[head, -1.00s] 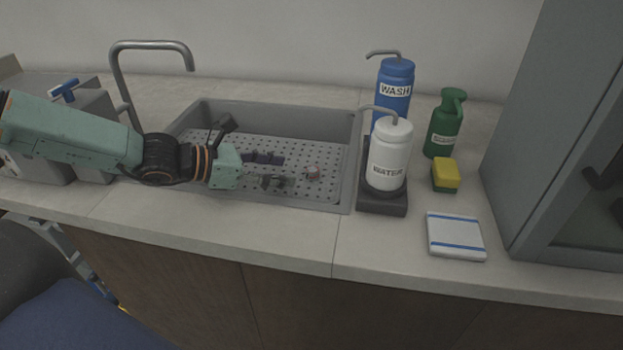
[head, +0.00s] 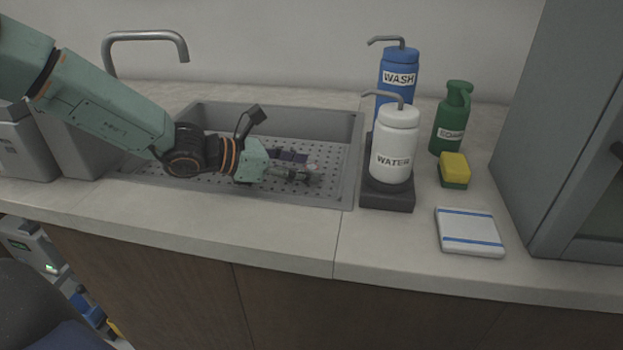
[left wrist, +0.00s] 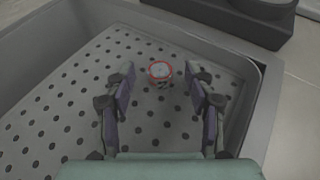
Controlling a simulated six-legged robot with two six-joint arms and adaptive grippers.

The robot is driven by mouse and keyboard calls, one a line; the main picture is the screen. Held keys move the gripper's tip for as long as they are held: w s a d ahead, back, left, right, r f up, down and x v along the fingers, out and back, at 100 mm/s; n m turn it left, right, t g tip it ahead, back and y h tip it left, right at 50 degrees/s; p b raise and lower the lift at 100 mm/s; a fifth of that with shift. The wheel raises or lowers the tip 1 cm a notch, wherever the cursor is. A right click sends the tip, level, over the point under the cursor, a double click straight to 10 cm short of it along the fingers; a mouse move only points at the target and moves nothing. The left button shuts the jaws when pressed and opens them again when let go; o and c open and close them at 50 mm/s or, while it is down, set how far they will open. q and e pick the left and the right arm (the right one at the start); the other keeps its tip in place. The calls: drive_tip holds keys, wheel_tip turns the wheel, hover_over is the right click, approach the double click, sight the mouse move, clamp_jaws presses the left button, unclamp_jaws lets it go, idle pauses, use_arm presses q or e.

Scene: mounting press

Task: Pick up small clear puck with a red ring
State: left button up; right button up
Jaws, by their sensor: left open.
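The small clear puck with a red ring (left wrist: 160,72) sits on the perforated floor of the sink (left wrist: 262,108). In the left wrist view it lies just ahead of the fingertips, roughly centred between them. My left gripper (left wrist: 160,78) is open and empty, with one finger on each side of the gap. In the head view my left gripper (head: 310,170) reaches right, low inside the sink (head: 352,165), and the puck (head: 312,167) shows only as a small patch by the fingertips, mostly hidden. My right gripper is not in view.
A white WATER bottle (head: 394,150) stands on a dark base (head: 388,198) beside the sink's right wall. Behind are a blue WASH bottle (head: 397,70) and a green bottle (head: 451,120). A sponge (head: 454,168) and folded cloth (head: 469,232) lie right. A tap (head: 145,36) arches behind.

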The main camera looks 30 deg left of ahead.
use_arm(q)
drive_tip(key=shift+w+d+f, duration=0.3)
drive_tip(key=shift+w+d, duration=0.05)
drive_tip(key=shift+w, duration=0.05)
drive_tip(key=shift+r, duration=0.1)
drive_tip(key=shift+s, duration=0.1)
drive_tip(key=shift+c, duration=0.6)
drive_tip(key=c, duration=1)
drive_tip(key=shift+r, duration=0.1)
